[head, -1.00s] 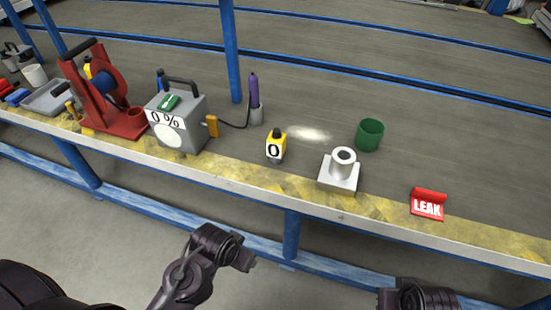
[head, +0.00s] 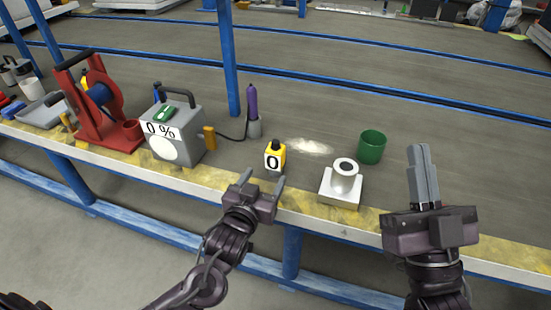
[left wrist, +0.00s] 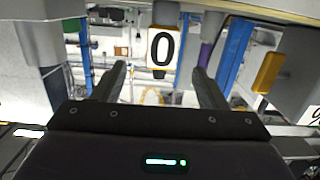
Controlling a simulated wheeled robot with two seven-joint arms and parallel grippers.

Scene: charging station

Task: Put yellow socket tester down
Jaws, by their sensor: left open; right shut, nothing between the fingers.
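The yellow socket tester (head: 275,158), with a black top and a white "0" label, stands upright on the bench near its front edge. It also shows in the left wrist view (left wrist: 163,50), beyond and between the fingertips. My left gripper (head: 261,181) is open and empty, just in front of the tester and apart from it. Its two fingers also show in the left wrist view (left wrist: 160,75). My right gripper (head: 419,150) is shut and empty, raised at the right with its fingers pointing away over the bench.
Left of the tester stands a grey box (head: 178,140) marked "0 %" with an orange plug, and a purple tool in a holder (head: 254,125). A red reel stand (head: 102,112) is further left.

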